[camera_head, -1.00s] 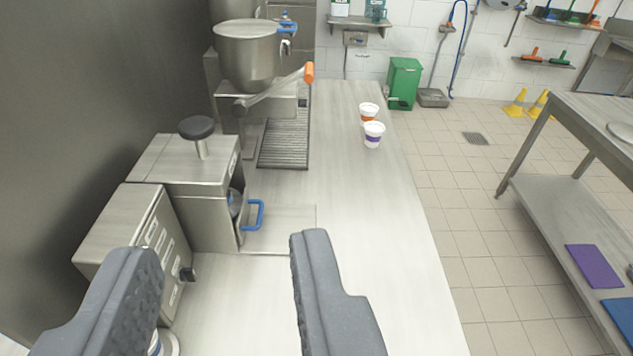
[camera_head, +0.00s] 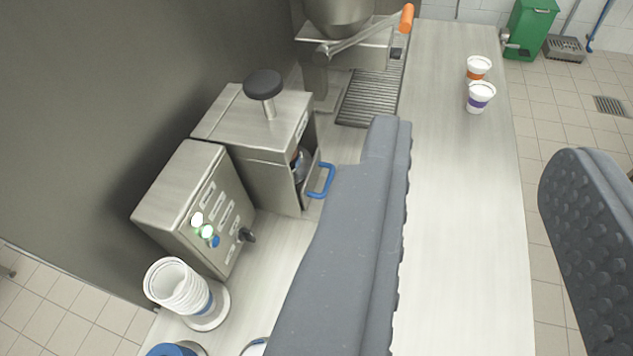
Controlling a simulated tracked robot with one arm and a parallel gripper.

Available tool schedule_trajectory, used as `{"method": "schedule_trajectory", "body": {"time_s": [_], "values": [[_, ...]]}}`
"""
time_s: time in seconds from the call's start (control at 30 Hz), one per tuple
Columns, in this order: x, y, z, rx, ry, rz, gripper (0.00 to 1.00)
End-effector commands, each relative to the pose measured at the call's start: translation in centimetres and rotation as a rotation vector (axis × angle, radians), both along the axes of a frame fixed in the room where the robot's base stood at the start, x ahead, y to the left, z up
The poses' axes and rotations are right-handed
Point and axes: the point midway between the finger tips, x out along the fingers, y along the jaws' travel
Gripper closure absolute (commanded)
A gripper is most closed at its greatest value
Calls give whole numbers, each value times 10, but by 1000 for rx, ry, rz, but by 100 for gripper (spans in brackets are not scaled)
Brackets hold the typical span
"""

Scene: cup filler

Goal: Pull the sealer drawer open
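The sealer (camera_head: 252,138) is a steel box with a black round knob on top, standing on the counter left of centre. Its drawer has a blue handle (camera_head: 322,181) on the side facing the counter's open part. The drawer's interior is mostly hidden by the sealer's body. My gripper (camera_head: 470,150) is open and empty, with its two grey fingers wide apart. The left finger is just right of the blue handle in the picture and covers part of the counter. The handle is outside the gap between the fingers. I cannot tell whether they touch.
A control box (camera_head: 195,205) with lit buttons stands beside the sealer. A stack of white cups (camera_head: 178,287) is at lower left. Two filled cups, one orange-banded (camera_head: 479,69) and one purple-banded (camera_head: 480,97), stand at the far counter. The filler's orange-tipped lever (camera_head: 406,18) is behind the sealer.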

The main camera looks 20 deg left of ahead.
Motion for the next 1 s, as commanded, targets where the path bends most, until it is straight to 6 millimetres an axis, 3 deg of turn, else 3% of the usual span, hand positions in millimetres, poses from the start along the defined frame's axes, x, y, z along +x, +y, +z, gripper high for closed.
{"method": "schedule_trajectory", "body": {"time_s": [0.13, 0.2, 0.47, 0.7, 1.0], "values": [[40, 14, -17, 33, 83, 40, 66], [62, 7, -28, 50, 129, 56, 66], [136, 38, -81, 109, 307, 109, 66], [194, 69, -144, 148, 476, 131, 66], [247, 105, -239, 168, 689, 124, 66]]}}
